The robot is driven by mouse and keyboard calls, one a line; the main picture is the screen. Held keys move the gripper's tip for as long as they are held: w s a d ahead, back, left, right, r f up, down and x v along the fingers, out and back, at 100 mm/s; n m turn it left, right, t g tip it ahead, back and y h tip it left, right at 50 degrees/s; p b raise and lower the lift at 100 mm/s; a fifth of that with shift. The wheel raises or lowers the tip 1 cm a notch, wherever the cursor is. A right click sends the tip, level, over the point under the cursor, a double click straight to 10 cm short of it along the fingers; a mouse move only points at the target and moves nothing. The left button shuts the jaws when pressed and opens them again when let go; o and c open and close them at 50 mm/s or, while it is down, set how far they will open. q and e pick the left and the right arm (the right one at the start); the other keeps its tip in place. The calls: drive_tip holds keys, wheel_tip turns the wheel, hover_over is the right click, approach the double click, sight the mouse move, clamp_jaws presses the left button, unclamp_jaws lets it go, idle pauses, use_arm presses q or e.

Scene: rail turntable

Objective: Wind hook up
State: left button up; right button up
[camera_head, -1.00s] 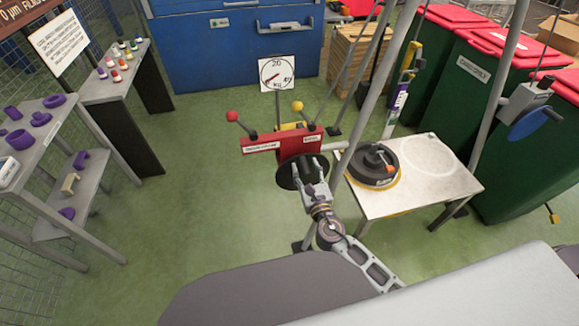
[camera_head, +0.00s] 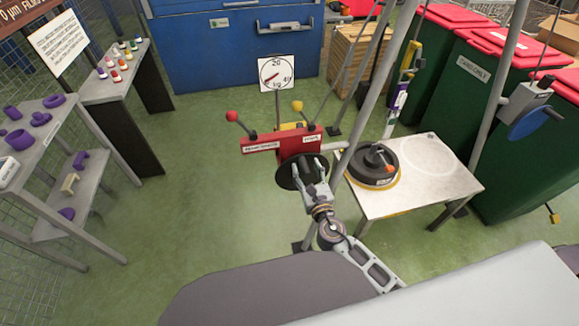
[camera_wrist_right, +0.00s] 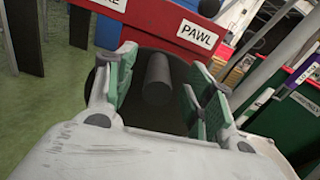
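A red winch (camera_head: 268,143) stands ahead, with a red-knobbed lever, a yellow-knobbed lever and a black round crank wheel (camera_head: 287,172) on its near side. My right gripper (camera_head: 313,166) is at this wheel. In the right wrist view the gripper (camera_wrist_right: 158,88) has its green-padded fingers apart, one on each side of a dark cylindrical handle (camera_wrist_right: 157,78). Gaps show beside the handle, so it does not look gripped. A yellow hook piece (camera_head: 408,62) with a pale tag hangs above the table's back edge. My left gripper is out of view.
A pale table (camera_head: 440,185) right of the winch carries a black round weight (camera_head: 372,165). A dial (camera_head: 276,73) stands behind the winch. Slanting grey poles rise nearby. A blue-disc crank (camera_head: 530,122) is at right, before green bins. Shelves stand left; the green floor between is clear.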

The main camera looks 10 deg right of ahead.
drive_tip(key=shift+s, duration=1.35)
drive_tip(key=shift+s+b, duration=0.8)
drive_tip(key=shift+s, duration=1.75)
drive_tip(key=shift+r, duration=0.1)
wheel_tip(320, 180, up, 9)
drive_tip(key=p, duration=0.9)
drive_tip(key=shift+r+p, duration=0.45)
drive_tip(key=shift+p, duration=0.1)
